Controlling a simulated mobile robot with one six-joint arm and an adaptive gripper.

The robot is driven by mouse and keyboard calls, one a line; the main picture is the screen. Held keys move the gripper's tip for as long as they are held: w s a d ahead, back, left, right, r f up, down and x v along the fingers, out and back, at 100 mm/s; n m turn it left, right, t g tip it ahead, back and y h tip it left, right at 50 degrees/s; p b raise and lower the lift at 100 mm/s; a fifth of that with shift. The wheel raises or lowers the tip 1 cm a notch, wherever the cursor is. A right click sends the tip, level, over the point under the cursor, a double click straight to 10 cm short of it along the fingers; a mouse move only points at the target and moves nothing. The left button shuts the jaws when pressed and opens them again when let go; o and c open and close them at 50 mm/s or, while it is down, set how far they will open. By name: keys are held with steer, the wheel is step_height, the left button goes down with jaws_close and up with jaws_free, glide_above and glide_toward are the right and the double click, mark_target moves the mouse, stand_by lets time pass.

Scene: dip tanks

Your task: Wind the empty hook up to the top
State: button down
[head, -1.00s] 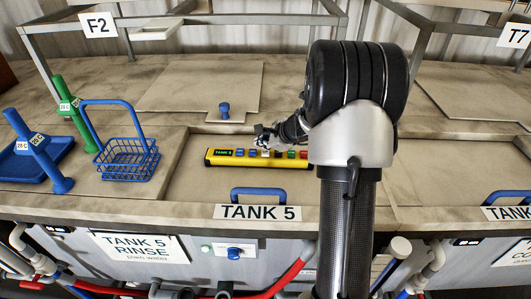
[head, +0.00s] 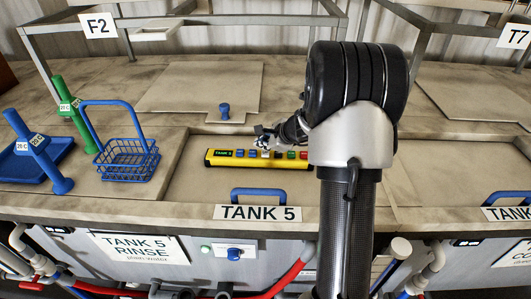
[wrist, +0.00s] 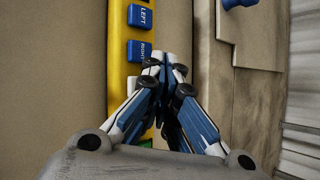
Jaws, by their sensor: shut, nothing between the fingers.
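My gripper (head: 263,140) is shut and empty, over the middle of the pendant. No hook is in view.
A blue wire basket (head: 127,160) stands left of the pendant. Blue (head: 40,152) and green (head: 72,107) upright-handled tools and a blue tray (head: 30,165) are farther left. A blue lid handle (head: 262,191) is in front. Grey metal frames (head: 185,20) stand behind.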

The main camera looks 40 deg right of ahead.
steer(key=shift+f, duration=0.2)
steer(key=shift+f+b, duration=0.25)
steer(key=shift+b, duration=0.3)
steer(key=shift+f+b, duration=0.45)
steer(key=shift+b, duration=0.05)
stand_by(1.3)
steer(key=shift+r, duration=0.1)
stand_by(5.0)
steer(key=shift+r+p, duration=0.7)
steer(key=shift+r, duration=0.1)
